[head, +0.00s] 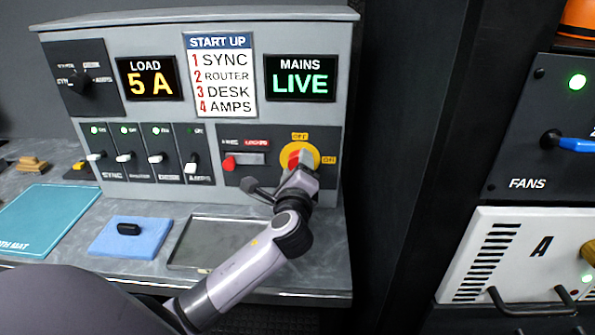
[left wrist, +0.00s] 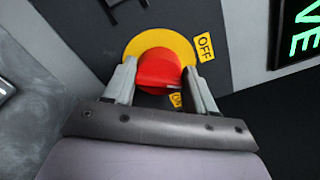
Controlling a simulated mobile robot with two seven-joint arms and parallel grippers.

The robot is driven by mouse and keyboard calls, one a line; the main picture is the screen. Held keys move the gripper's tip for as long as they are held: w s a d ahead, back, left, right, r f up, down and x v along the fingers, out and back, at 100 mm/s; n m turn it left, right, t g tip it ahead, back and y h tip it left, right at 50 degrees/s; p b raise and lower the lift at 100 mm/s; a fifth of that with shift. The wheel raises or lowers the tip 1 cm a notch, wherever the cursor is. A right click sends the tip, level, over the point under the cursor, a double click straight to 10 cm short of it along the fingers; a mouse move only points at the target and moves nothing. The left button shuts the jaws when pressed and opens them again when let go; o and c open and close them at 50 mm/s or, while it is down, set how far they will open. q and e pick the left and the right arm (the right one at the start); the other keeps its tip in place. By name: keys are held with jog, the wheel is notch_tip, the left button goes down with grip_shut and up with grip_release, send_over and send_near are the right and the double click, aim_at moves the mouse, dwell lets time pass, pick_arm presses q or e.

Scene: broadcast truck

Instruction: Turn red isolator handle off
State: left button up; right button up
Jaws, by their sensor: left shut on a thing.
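The red isolator handle (left wrist: 158,70) sits on a round yellow plate (left wrist: 136,50) on the dark lower right part of the grey console. In the head view the yellow plate (head: 312,152) shows above my left gripper (head: 299,172), which covers most of the handle (head: 292,160). My left gripper (left wrist: 160,85) has one finger on each side of the handle and is shut on it. The head view also shows a label (head: 329,160) right of the plate. My right gripper is not seen.
The MAINS display (head: 300,78) reads LIVE and the LOAD display (head: 150,78) reads 5 A. A small red part (head: 229,162) is left of the handle. Several white-tipped switches line the panel.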

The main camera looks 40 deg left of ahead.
pick_arm(q)
jog(key=shift+a+n+b, duration=0.15)
jog(key=shift+n+b, duration=1.1)
jog(key=shift+n, duration=2.35)
jog(key=shift+r, duration=0.1)
jog(key=o, duration=0.9)
jog(key=shift+o, duration=0.5)
jog(key=shift+f, duration=0.2)
